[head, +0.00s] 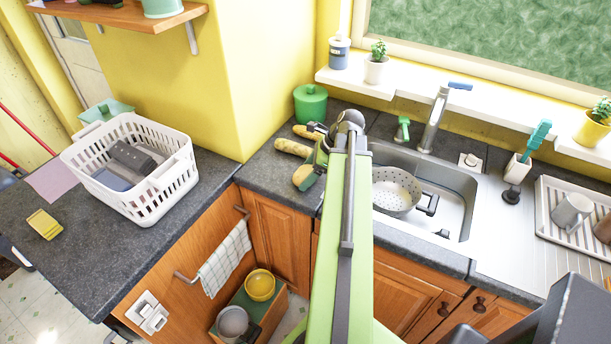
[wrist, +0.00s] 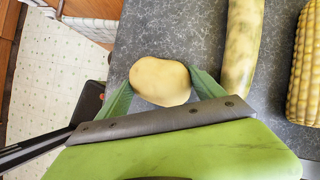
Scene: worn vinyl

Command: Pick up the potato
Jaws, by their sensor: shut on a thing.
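The potato (head: 302,176) is a pale yellow-tan lump over the dark counter left of the sink in the head view. In the wrist view the potato (wrist: 160,80) sits between the two green fingertips of my gripper (wrist: 163,93), which touch it on both sides. My gripper (head: 314,168) is shut on the potato. Its lower side is hidden, and I cannot tell whether it rests on the counter or is just clear of it.
A long mottled yellow vegetable (wrist: 240,45) lies close right of the potato, with a corn cob (wrist: 304,70) beyond. A green pot (head: 310,104) stands behind. The sink holds a colander (head: 396,192). A white basket (head: 170,190) stands on the left counter (head: 90,275).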

